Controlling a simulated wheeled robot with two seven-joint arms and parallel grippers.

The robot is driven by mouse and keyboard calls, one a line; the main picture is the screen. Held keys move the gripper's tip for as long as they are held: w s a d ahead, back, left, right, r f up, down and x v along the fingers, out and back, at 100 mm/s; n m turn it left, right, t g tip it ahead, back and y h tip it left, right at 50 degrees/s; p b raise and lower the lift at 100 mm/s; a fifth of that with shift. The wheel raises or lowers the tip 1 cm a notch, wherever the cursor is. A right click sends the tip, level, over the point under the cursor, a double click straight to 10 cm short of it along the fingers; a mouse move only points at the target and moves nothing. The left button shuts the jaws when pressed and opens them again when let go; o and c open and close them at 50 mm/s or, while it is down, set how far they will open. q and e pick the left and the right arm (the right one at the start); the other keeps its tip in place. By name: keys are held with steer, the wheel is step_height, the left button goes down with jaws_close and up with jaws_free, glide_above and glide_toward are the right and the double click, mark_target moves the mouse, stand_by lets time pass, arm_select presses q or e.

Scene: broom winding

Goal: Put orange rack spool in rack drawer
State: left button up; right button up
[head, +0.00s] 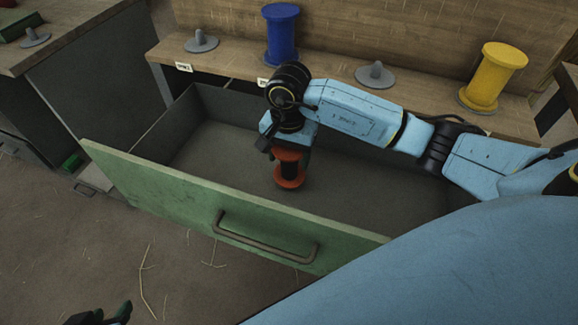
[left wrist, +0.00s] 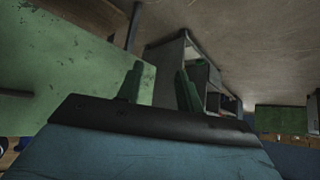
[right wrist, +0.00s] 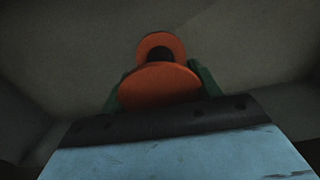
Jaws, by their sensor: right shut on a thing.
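The orange spool (head: 288,172) is upright inside the open drawer (head: 225,168), which has a green front with a bar handle. My right gripper (head: 287,148) reaches down from above and is shut on the spool's upper part. In the right wrist view the orange spool (right wrist: 160,85) sits between the green fingers, with the grey drawer floor beyond it. I cannot tell whether the spool's base touches the floor. My left gripper (head: 105,315) is at the bottom left, outside the drawer. In the left wrist view its fingers (left wrist: 160,88) are apart with nothing between them.
Behind the drawer a wooden rack (head: 330,77) holds a blue spool (head: 281,35), a yellow spool (head: 493,75) and empty grey pegs (head: 375,74). My right arm crosses above the drawer's right side. The drawer floor around the spool is clear. Straw lies on the ground.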

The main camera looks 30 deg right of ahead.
step_height(320, 180, down, 4)
steer(key=shift+r+b, duration=0.2)
steer(key=shift+b, duration=0.45)
arm_select(q)
steer(key=w+d+r+t+h, duration=0.1)
steer(key=w+d+r+t, duration=0.1)
steer(key=w+r+t, duration=0.1)
steer(key=shift+w+r+t, duration=0.4)
steer(key=shift+w+r, duration=0.2)
steer(key=shift+w, duration=0.05)
arm_select(e)
steer(key=shift+f, duration=0.1)
arm_select(q)
steer(key=shift+d, duration=0.1)
arm_select(e)
steer(key=shift+f, duration=0.15)
steer(key=o, duration=1)
steer(key=shift+c, duration=0.2)
arm_select(q)
steer(key=shift+w+d+r+t+h, duration=0.15)
steer(key=shift+w+r+t+h, duration=0.15)
steer(key=shift+r+t, duration=0.1)
